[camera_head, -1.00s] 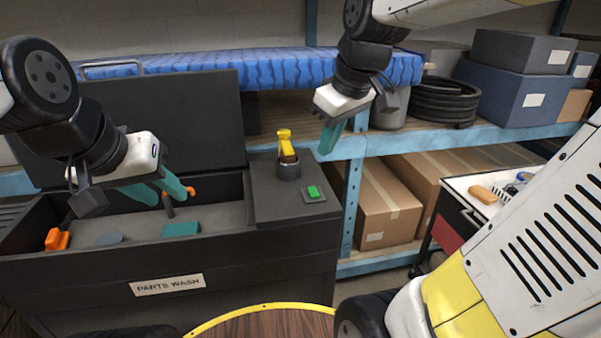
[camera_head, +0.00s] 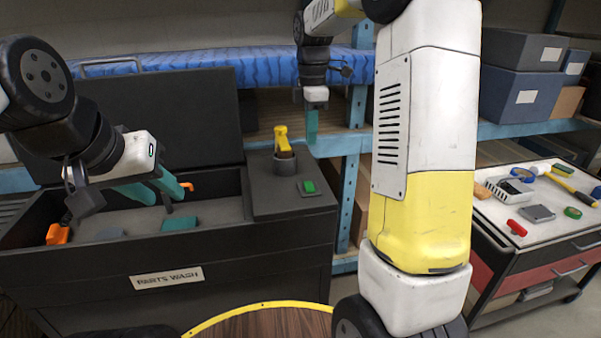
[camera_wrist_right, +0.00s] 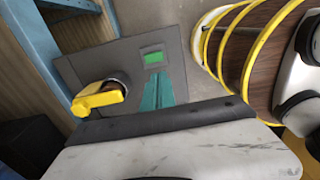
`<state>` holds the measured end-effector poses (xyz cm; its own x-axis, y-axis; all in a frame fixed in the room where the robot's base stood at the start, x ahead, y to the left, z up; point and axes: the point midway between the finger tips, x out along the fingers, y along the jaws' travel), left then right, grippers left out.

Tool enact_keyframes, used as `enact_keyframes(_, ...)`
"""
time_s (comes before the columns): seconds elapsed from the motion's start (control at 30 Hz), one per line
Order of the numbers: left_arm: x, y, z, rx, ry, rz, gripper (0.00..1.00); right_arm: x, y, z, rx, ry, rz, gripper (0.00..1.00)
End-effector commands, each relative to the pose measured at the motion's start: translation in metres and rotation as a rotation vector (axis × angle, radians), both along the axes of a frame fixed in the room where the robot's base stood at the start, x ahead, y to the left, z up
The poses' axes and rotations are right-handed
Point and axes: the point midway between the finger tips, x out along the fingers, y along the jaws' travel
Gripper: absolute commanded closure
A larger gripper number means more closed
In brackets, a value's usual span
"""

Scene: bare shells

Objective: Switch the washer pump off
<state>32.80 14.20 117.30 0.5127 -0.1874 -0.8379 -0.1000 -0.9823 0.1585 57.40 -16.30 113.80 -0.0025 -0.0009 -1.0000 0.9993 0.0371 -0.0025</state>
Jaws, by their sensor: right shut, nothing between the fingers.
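The dark parts washer (camera_head: 230,268) bears a "PARTS WASH" label (camera_head: 167,279). On its right-hand top panel is a green button (camera_head: 308,186) on a small plate; it also shows in the wrist view (camera_wrist_right: 153,57). A yellow handle-like part (camera_head: 282,139) stands in a round grey mount beside it, also in the wrist view (camera_wrist_right: 98,98). My right gripper (camera_head: 311,140) is shut and empty, pointing down above the panel, apart from the button in the head view. Its teal fingers (camera_wrist_right: 165,92) show just below the button in the wrist view.
The washer's raised lid (camera_head: 170,120) stands behind. A blue shelf frame (camera_head: 345,210) is right of the panel. A tool cart (camera_head: 490,205) with several tools stands at right.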

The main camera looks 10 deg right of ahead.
Motion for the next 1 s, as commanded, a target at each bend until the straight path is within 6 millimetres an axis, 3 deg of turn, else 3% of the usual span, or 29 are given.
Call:
enact_keyframes(0.23,0.0,0.0,0.0,0.0,0.0,0.0,0.64,-0.001,0.0,-0.003,0.0,0.001,-0.002,1.0)
enact_keyframes(0.37,0.0,0.0,0.0,0.0,0.0,0.0,0.64,-0.001,0.0,-0.018,0.0,0.003,-0.002,1.0)
enact_keyframes(0.8,0.0,0.0,0.0,0.0,0.0,0.0,0.64,-0.002,0.0,-0.108,0.0,0.004,-0.002,1.0)
enact_keyframes(1.0,0.0,0.0,0.0,0.0,0.0,0.0,0.64,-0.001,0.0,-0.133,0.0,0.001,-0.002,1.0)
